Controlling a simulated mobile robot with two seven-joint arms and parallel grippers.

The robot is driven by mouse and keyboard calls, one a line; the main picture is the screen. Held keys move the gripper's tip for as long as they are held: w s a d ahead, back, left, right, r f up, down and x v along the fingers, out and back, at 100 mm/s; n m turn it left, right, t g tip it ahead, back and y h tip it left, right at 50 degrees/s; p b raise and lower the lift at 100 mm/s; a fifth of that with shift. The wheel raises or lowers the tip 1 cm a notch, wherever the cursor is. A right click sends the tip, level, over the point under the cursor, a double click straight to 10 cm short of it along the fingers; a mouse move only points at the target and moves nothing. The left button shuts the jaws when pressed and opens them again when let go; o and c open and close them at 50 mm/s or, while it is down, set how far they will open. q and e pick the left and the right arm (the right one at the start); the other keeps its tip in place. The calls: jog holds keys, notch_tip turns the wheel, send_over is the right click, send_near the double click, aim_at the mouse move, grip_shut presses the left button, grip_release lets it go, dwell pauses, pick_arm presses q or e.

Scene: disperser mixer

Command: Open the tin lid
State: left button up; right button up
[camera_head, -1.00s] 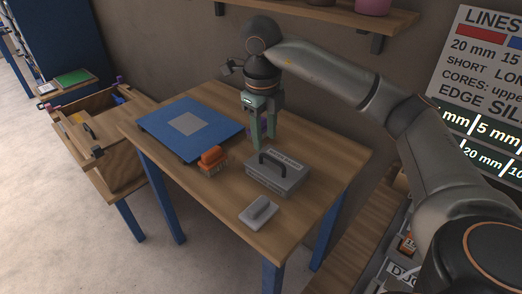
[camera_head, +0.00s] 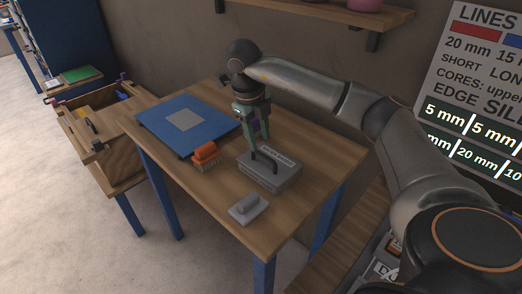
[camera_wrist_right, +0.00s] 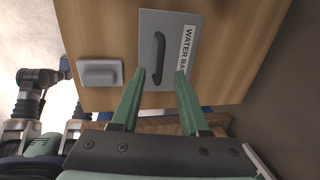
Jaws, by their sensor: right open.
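A grey metal box (camera_head: 262,178) with a flat lid, a dark handle and a partly legible "WATER BA..." label sits on the wooden table. It also shows in the right wrist view (camera_wrist_right: 174,30). The dark handle (camera_wrist_right: 155,56) stands on its lid. My right gripper (camera_head: 255,146) is open with green fingers pointing down at the handle, at the lid's far-left side. In the right wrist view its fingertips (camera_wrist_right: 160,73) lie either side of the handle's near end; contact is unclear. Dark arm parts, apparently mine, show at that view's left edge; no left fingers are clear.
On the table (camera_head: 305,205) lie a blue panel with a grey square (camera_head: 165,128), an orange-topped brush (camera_head: 205,153) and a small grey block with a raised grip (camera_head: 249,207). A wooden crate (camera_head: 98,130) stands left. The table's front-right area is clear.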

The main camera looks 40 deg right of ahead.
aim_at(262, 154)
jog(key=f, duration=0.2)
jog(key=d+f, duration=0.1)
jog(key=f, duration=0.1)
jog(key=shift+f, duration=0.4)
grip_shut()
dwell(1.1)
